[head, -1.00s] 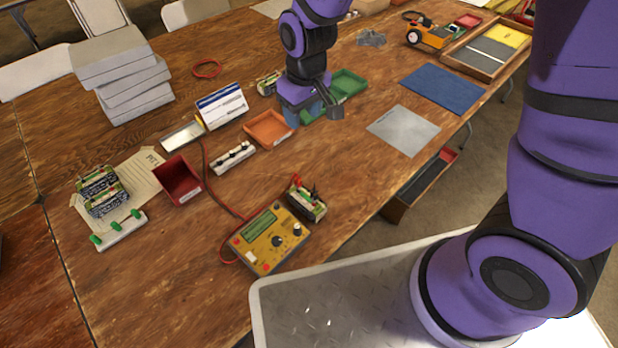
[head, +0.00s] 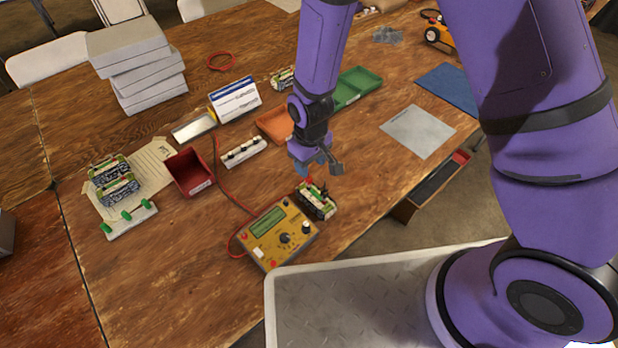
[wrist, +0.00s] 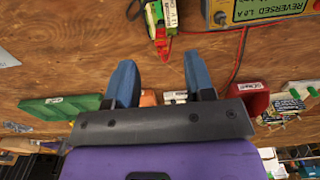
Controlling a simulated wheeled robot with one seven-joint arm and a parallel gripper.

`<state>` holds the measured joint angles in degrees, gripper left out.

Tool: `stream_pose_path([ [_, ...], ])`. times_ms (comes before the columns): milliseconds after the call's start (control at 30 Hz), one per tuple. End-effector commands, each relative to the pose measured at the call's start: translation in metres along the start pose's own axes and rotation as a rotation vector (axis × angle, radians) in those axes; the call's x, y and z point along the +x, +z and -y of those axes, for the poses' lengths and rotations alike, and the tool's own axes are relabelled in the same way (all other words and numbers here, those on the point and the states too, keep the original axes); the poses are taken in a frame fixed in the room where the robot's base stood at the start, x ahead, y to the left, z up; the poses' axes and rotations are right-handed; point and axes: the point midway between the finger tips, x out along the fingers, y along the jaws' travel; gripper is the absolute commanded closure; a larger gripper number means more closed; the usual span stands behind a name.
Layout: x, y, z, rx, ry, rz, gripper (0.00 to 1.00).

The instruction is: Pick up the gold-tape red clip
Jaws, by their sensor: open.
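A red clip (head: 307,181) shows at the far end of a green-and-white battery pack (head: 317,204) beside the yellow charger (head: 279,235). In the wrist view the red clip (wrist: 163,45) lies just ahead of my fingertips, at the end of the pack (wrist: 158,14). Gold tape on it is too small to make out. A dark clip (head: 325,190) sits on the same pack. My gripper (head: 318,163) is above the table, a little beyond the pack. Its blue fingers (wrist: 160,62) are open, with nothing held between them.
A red bin (head: 190,172), a white terminal strip (head: 239,151) and an orange tray (head: 275,124) stand left of my gripper. A green tray (head: 357,87) is behind it. A red cable crosses the table beside the charger. Bare wood lies right of the pack.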

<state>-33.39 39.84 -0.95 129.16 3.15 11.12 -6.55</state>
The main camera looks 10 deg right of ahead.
Motion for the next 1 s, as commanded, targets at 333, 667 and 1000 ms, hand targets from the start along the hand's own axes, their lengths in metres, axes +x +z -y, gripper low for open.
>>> stream_pose_path([
  [333,0.027,-0.004,0.000,0.000,0.000,0.001,0.51],
  [667,0.057,-0.006,0.001,0.000,0.000,-0.001,0.51],
  [1000,0.058,-0.006,0.000,0.000,0.000,-0.002,0.74],
])
